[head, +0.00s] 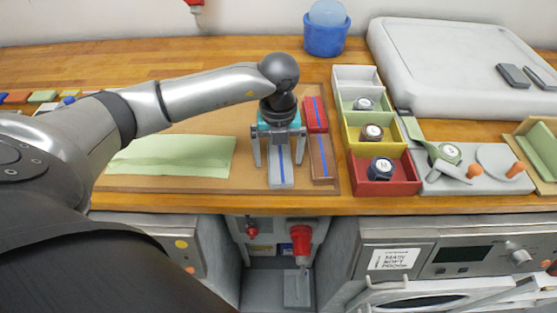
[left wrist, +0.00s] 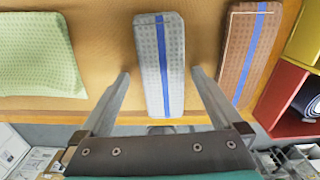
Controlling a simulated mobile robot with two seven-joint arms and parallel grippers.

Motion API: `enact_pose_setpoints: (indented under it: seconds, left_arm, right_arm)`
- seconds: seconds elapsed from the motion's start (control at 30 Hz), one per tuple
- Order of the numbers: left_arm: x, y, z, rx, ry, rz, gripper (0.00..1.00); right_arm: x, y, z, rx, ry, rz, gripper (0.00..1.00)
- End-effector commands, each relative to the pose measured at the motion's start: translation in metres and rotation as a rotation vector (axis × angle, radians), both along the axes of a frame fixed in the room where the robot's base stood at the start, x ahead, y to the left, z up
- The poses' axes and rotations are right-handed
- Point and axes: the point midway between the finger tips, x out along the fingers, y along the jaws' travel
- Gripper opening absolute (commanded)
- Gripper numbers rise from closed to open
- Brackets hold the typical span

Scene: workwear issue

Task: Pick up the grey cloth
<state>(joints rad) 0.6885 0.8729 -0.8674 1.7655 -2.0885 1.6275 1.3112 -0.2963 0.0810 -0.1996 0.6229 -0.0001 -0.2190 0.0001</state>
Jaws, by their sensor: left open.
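The grey cloth (head: 282,172) is a folded grey strip with a blue stripe, lying on the brown board near the front edge of the counter. It also shows in the left wrist view (left wrist: 153,60). My left gripper (head: 280,155) points down over it with its two fingers apart, one on each side of the cloth. In the left wrist view the open fingers (left wrist: 160,75) flank the cloth's near part, and a gap shows on both sides. Nothing is held. My right gripper is not in view.
A brown cloth (head: 322,158) and a red cloth (head: 315,114) with blue stripes lie just right. A green cloth (head: 175,157) lies left. A red bin (head: 400,188) and other coloured bins stand further right. The counter's front edge is close.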

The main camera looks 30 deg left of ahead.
Motion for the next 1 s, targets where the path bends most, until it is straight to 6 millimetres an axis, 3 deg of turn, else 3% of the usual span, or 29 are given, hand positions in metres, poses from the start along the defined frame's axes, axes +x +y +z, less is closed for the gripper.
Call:
enact_pose_setpoints:
  seconds: [0.17,0.9,1.0]
  left_arm:
    - [0.0001,0.0,0.0002,0.0,0.0,0.0,1.0]
    - [0.0003,0.0002,0.0008,0.001,-0.001,0.001,0.18]
    - [0.0004,0.0003,0.0009,0.001,-0.001,0.001,0.17]
  right_arm:
    - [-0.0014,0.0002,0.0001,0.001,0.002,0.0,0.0]
    - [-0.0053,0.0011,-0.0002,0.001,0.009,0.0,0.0]
    - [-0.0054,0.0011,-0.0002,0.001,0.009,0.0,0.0]
